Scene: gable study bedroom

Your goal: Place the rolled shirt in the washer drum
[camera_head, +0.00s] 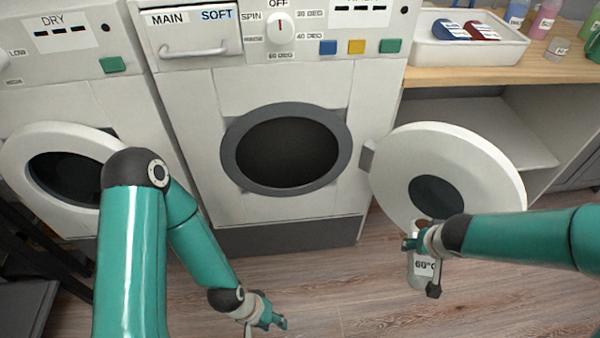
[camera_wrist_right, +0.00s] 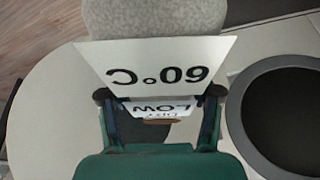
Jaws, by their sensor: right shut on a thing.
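The rolled shirt is a pale grey roll (camera_wrist_right: 155,18) in the right wrist view, with a white tag reading 60°C and a smaller tag reading LOW. In the head view it hangs upright (camera_head: 417,281), partly hidden by my right gripper (camera_head: 421,243), which is shut on it in front of the washer door (camera_head: 480,165). That round white door stands open to the right. The washer drum (camera_head: 287,152) is a dark opening inside a grey ring, up and left of the shirt; its inside looks dark. My left gripper (camera_head: 269,318) hangs low over the floor, its jaws too small to judge.
A dryer marked DRY (camera_head: 62,35) stands at the left with a round door (camera_head: 35,140). A wooden counter (camera_head: 460,75) at the right carries a white tray (camera_head: 470,55) and bottles (camera_head: 545,18). Wooden floor (camera_head: 350,300) lies clear in front.

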